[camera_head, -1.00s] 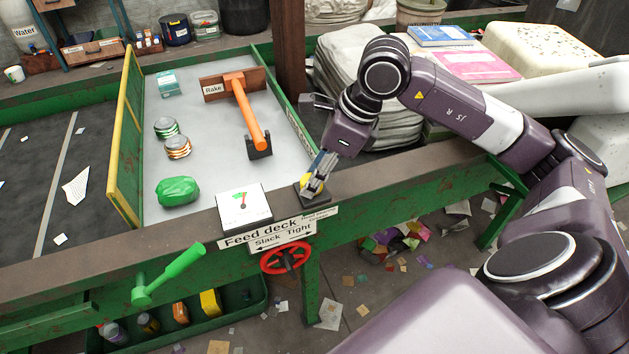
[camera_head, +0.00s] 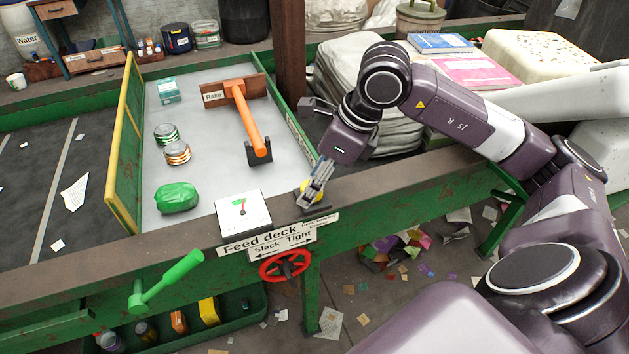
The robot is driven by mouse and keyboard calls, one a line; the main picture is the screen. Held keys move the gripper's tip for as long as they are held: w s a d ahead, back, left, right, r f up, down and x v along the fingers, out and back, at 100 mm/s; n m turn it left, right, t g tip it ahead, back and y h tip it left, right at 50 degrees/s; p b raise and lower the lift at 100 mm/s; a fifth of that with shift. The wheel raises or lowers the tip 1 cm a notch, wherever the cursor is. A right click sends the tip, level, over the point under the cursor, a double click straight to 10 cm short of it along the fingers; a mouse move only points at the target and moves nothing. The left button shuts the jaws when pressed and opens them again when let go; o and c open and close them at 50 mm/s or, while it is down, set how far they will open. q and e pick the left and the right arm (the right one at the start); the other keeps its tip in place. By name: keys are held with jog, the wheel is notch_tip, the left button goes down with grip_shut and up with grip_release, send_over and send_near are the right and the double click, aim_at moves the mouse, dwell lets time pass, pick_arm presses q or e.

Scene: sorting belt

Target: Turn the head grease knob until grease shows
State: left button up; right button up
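A small yellow knob (camera_head: 304,188) sits on a dark base (camera_head: 311,206) on the belt frame's ledge, right of the white gauge. It is partly hidden by my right gripper (camera_head: 312,199), which comes down over it from the upper right. The fingers are at the knob, but whether they are closed on it is too small to tell. A small label (camera_head: 319,222) lies in front of the base, too small to read clearly. No grease can be made out around the knob. My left gripper is out of view.
The white gauge (camera_head: 256,209) stands left of the knob. Below are the "Feed deck" sign (camera_head: 246,247), a red handwheel (camera_head: 285,265) and a green lever (camera_head: 167,280).

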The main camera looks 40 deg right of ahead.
aim_at(329, 200)
jog(key=v, duration=0.7)
jog(key=shift+r, duration=0.2)
jog(key=shift+s, duration=0.1)
dwell(0.5)
